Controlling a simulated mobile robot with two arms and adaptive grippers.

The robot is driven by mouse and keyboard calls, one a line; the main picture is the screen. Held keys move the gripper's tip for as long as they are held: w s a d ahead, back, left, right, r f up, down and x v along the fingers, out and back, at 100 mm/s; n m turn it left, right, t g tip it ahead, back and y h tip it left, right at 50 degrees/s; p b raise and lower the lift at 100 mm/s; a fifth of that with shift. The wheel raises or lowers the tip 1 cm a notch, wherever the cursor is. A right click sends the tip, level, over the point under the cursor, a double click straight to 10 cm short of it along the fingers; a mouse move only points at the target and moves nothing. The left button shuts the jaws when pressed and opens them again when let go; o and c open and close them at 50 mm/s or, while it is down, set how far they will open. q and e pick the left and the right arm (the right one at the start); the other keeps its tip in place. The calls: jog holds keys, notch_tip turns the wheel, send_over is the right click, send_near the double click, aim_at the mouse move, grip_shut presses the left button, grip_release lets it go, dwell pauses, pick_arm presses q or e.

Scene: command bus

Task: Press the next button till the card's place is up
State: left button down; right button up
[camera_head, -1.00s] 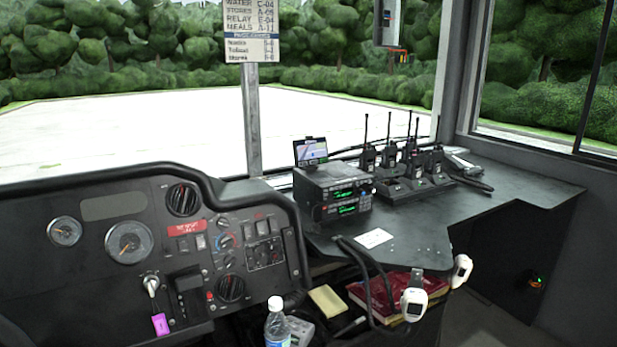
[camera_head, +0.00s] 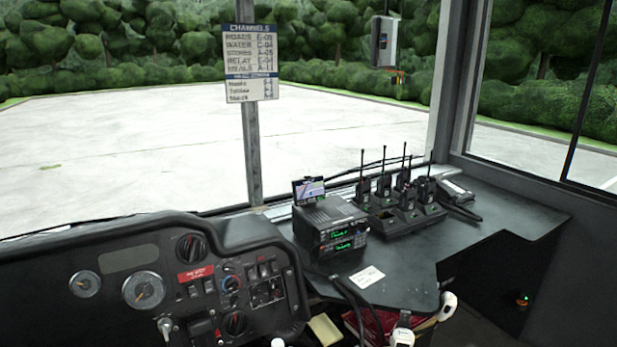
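A black radio set (camera_head: 330,225) with two small green-lit displays stands on the dark desk, left of the middle of the desk. Its buttons are too small to tell apart, and the display text is not readable. A white card (camera_head: 367,277) lies flat on the desk in front of the radio. A sign headed CHANNELS (camera_head: 250,62) hangs on the window post, listing names such as ROADS, WATER, STORES, RELAY and MEALS with codes.
A small lit screen (camera_head: 308,190) sits above the radio. Several handheld radios with upright antennas stand in a charger (camera_head: 408,217) to its right. Black cables (camera_head: 352,300) hang over the desk's front edge. The dashboard (camera_head: 130,262) fills the lower left. The desk's right part is bare.

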jog(key=shift+w, duration=0.1)
jog(key=shift+c, duration=0.2)
grip_shut()
dwell(1.3)
